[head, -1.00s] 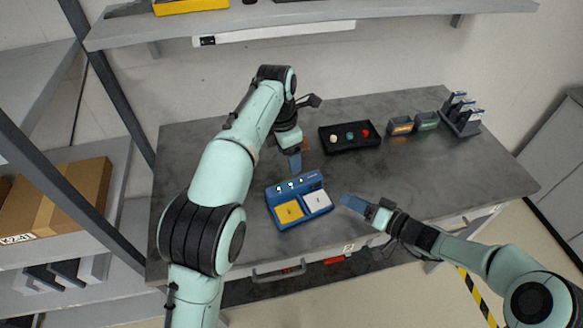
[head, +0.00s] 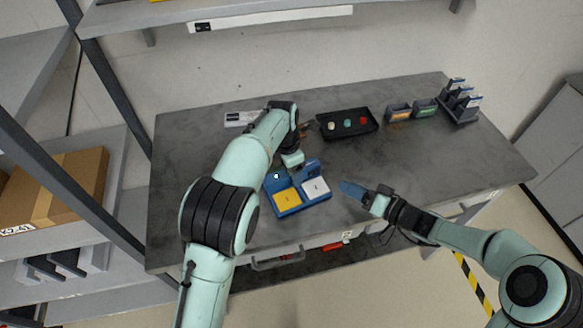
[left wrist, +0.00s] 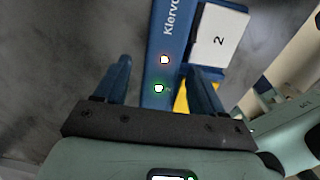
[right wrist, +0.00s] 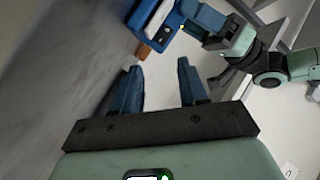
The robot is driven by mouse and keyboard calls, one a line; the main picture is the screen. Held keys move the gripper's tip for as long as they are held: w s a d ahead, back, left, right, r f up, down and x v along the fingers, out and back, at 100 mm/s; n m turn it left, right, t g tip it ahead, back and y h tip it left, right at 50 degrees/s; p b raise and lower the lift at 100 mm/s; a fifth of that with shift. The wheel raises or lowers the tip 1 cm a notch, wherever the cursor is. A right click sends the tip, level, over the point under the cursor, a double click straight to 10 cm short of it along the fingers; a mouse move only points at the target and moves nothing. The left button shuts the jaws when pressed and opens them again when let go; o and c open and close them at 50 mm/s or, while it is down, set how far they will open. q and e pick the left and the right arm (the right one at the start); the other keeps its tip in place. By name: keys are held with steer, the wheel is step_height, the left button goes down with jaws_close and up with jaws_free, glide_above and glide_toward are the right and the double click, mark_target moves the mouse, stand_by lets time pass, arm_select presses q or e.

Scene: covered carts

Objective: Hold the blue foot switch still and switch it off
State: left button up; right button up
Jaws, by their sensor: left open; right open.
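The blue foot switch (head: 290,207) sits on the grey table, with a yellow pedal (head: 287,199) and a white pedal (head: 315,188) at its front. My left gripper (head: 293,168) is low over its raised back part, and the arm hides some of it. In the left wrist view, the open fingers of my left gripper (left wrist: 160,72) are either side of the switch's blue bar (left wrist: 160,35); contact cannot be told. Two small lamps glow there, one green-rimmed. My right gripper (head: 354,190) is open and empty, right of the switch and apart from it.
A black tray (head: 335,133) with several small coloured pieces stands behind the switch. Two small bins (head: 399,113) and a rack (head: 462,108) stand at the back right. A shelf (head: 250,12) overhangs the back. The table's right side is clear.

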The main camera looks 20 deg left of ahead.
arm_select(q)
steer(key=shift+c, duration=0.3)
jaws_close()
arm_select(e)
steer(key=c, duration=0.5)
steer(key=shift+s+a+r+m, duration=0.15)
steer(key=shift+a+r+m, duration=0.05)
steer(key=shift+r+m, duration=0.1)
jaws_close()
steer(key=s+r+m+t+h, duration=0.1)
steer(key=s+r+m+h, duration=0.2)
steer(key=m, duration=0.8)
steer(key=s+h, duration=0.2)
steer(key=s, duration=0.1)
steer(key=shift+s+r, duration=0.4)
steer(key=shift+d, duration=0.1)
